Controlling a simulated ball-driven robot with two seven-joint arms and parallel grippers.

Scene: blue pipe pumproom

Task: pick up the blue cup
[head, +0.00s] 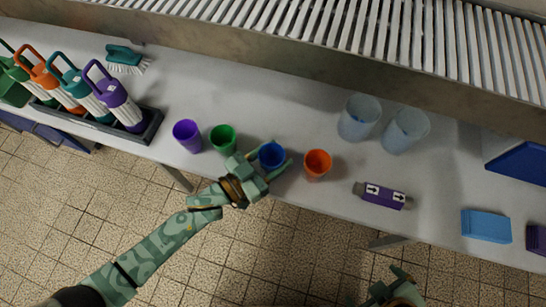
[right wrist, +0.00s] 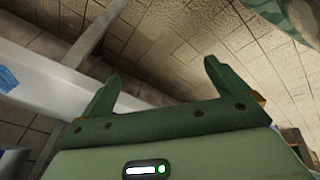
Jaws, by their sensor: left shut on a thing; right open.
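The blue cup (head: 271,155) stands near the front edge of the table, between a green cup (head: 223,138) and an orange cup (head: 317,164). My left gripper (head: 268,164) is at the blue cup, with its fingers around the cup's sides, shut on it. The cup looks upright; I cannot tell whether it is off the table. My right gripper (head: 395,287) shows partly at the bottom of the head view, away from the cups. In the right wrist view its two fingers (right wrist: 157,82) are spread apart with nothing between them.
A purple cup (head: 187,135) stands left of the green one. Two clear cups (head: 359,118) stand behind. A purple labelled item (head: 382,196) and a light-blue block (head: 486,226) lie to the right. Bottles stand in a dark tray (head: 152,127) at left. A slatted metal rack (head: 330,30) spans the back.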

